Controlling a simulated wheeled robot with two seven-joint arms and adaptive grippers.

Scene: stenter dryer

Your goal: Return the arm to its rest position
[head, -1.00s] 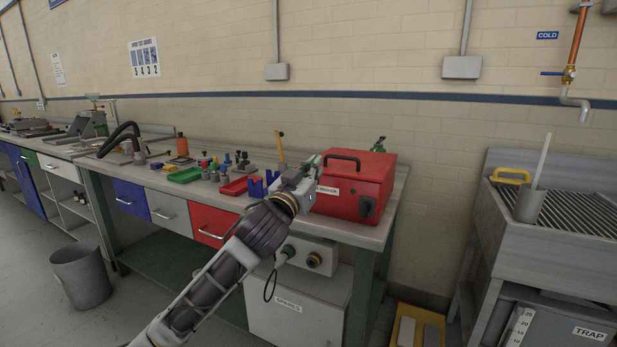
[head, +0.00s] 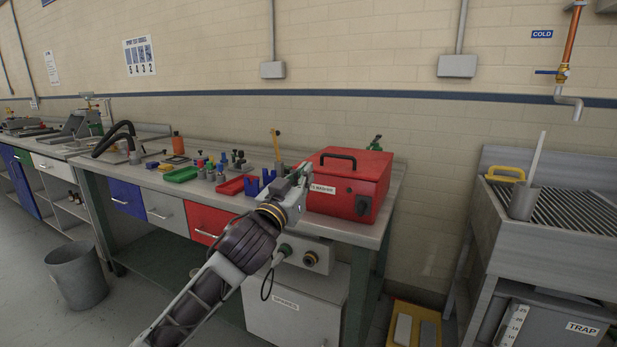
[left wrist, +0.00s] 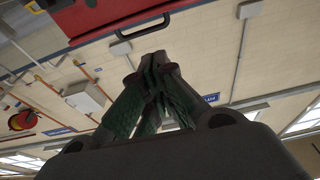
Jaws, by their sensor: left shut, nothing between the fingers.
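My left arm comes in from the lower left of the head view. Its gripper (head: 298,185) is in front of the left side of the red box (head: 352,186) on the workbench, and its tip overlaps the box's label in the picture. I cannot tell whether it touches the box. In the left wrist view the green-padded fingers (left wrist: 155,72) meet at their tips, with nothing between them. The red box (left wrist: 100,15) shows there at the upper left, with its black handle. My right gripper is out of view.
The workbench (head: 345,231) holds a green tray (head: 181,175), a red tray (head: 231,185) and small parts. A grey sink (head: 545,215) with a beaker (head: 524,203) stands at the right. A bin (head: 77,278) and a yellow tray (head: 428,313) are on the floor.

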